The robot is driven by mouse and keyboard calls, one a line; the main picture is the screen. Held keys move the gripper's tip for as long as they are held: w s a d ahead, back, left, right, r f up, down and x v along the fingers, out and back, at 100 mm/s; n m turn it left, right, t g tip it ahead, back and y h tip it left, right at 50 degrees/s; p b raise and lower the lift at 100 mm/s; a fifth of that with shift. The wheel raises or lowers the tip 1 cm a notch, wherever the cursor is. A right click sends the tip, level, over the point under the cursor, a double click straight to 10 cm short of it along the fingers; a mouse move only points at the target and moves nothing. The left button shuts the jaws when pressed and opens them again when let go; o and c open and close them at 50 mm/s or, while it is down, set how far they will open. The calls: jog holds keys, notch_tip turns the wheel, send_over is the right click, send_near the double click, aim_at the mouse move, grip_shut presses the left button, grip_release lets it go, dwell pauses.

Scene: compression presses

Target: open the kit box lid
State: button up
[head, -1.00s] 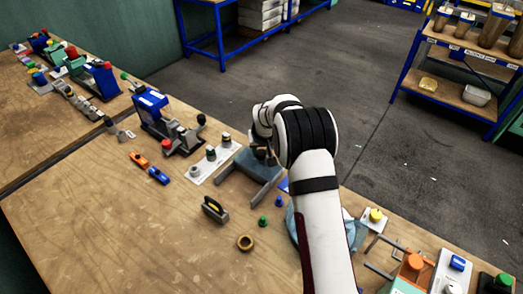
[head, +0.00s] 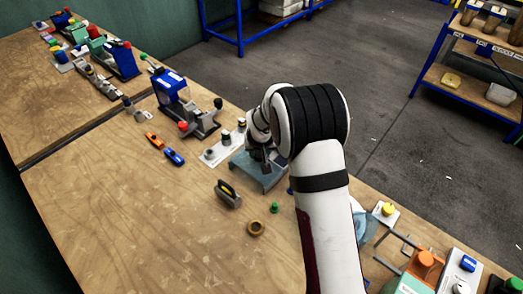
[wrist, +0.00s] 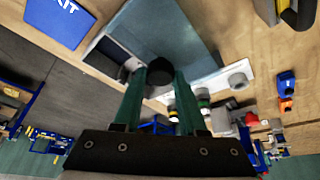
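The kit box (wrist: 105,52) shows in the wrist view as a pale-rimmed tray with a dark interior, partly uncovered. Its blue-grey lid (wrist: 165,30) lies flat and is offset from the box, leaving a gap open at the left. In the head view the lid (head: 256,176) lies over the rails in front of the box, just below my gripper (head: 262,158). In the wrist view my gripper (wrist: 160,88) has its green fingers on both sides of a round black knob on the lid, seemingly touching it. In the head view my arm hides part of the box.
A blue KIT label (wrist: 60,18) lies beside the box. A white strip with several cylinders (head: 224,148) stands left of the lid. A yellow-handled block (head: 228,194), a brass ring (head: 256,228) and a green knob (head: 275,208) lie in front. The left front tabletop is clear.

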jog(key=o, duration=0.4)
jog(key=shift+o, duration=0.2)
jog(key=v, duration=1.5)
jog(key=shift+s+r, duration=0.25)
jog(key=shift+r, duration=0.1)
jog(key=s+d+m+g+y, duration=0.1)
jog(key=s+m+g, duration=0.1)
jog(key=s, duration=1.4)
jog(key=s+d+r+m+g, duration=0.1)
jog(key=s+m+g, duration=0.1)
jog(key=s, duration=1.4)
jog(key=shift+s+d+m+g+y, duration=0.3)
jog(key=shift+s+d+m+y, duration=0.1)
jog(key=shift+m, duration=0.4)
